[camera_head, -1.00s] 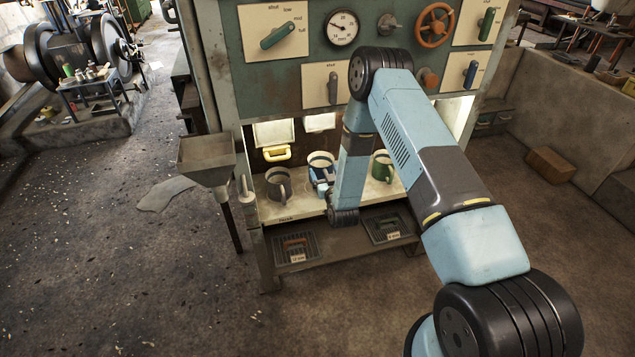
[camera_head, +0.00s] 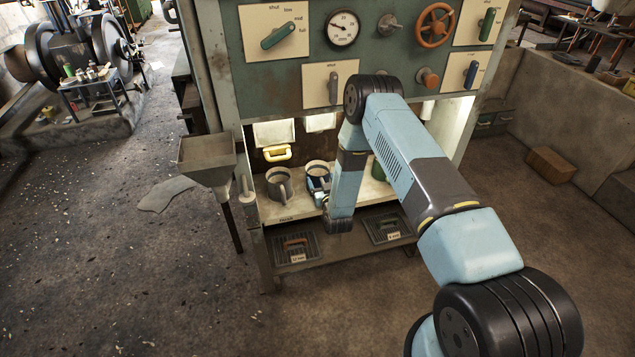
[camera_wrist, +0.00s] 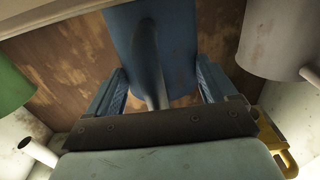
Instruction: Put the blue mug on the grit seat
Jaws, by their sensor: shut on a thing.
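The blue mug (camera_head: 317,170) stands between the grey mug and my arm in the lit bay of the green machine. In the wrist view the blue mug (camera_wrist: 180,40) fills the space between my fingers, its handle toward the camera. My gripper (camera_wrist: 162,82) is shut on it, one blue finger on each side. Whether the mug's base touches the shelf (camera_head: 292,213) cannot be told. I cannot make out which spot is the grit seat; the small front label is unreadable.
A grey mug (camera_head: 279,184) stands close left of the blue one; it is at the right in the wrist view (camera_wrist: 280,35). A green mug (camera_head: 380,170) is mostly behind my arm. A yellow handle (camera_head: 277,153) is at the back. Two grated trays (camera_head: 294,248) lie below.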

